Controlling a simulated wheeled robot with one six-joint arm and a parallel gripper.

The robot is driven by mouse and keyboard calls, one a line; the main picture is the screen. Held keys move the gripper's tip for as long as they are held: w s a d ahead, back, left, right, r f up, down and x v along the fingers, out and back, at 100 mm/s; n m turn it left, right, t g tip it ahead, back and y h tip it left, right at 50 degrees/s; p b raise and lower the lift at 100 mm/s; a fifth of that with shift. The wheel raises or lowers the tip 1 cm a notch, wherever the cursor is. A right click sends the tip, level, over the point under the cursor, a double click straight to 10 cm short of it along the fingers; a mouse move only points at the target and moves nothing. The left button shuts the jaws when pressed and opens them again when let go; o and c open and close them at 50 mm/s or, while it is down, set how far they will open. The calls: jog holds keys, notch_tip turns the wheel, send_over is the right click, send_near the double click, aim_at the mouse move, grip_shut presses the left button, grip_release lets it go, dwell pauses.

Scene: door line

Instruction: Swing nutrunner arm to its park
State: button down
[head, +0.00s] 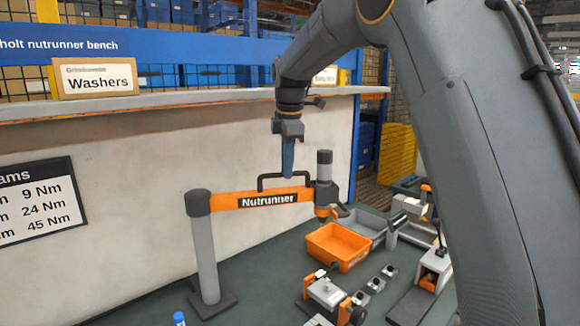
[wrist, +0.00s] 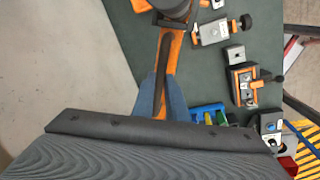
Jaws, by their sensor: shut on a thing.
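The nutrunner arm is an orange beam (head: 240,201) labelled "Nutrunner", reaching right from a grey post (head: 206,255) on the bench. The dark nutrunner tool (head: 324,190) hangs upright at its right end. A black handle (head: 262,181) stands on top of the beam. My gripper (head: 287,172) points down with blue fingers and is shut on the handle near its right part. In the wrist view my gripper's fingers (wrist: 162,95) lie either side of the black handle (wrist: 162,75), with the orange beam (wrist: 172,65) below. I cannot make out a marked park.
Orange-and-grey fixtures (head: 330,292) and small metal blocks stand on the green bench. A shelf (head: 180,97) with a "Washers" box (head: 98,80) runs above. Bench between post and bin is clear.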

jog(key=c, duration=1.8)
grip_release()
jog(key=shift+a, duration=0.2)
jog(key=shift+o, duration=0.2)
jog(key=shift+d, duration=0.1)
jog(key=shift+r, duration=0.1)
jog(key=shift+r, duration=0.25)
notch_tip(320, 180, up, 7)
jog(key=s+b, duration=0.1)
jog(key=b, duration=0.1)
jog(key=shift+s+d, duration=0.15)
jog(key=shift+s, duration=0.15)
jog(key=shift+r, duration=0.1)
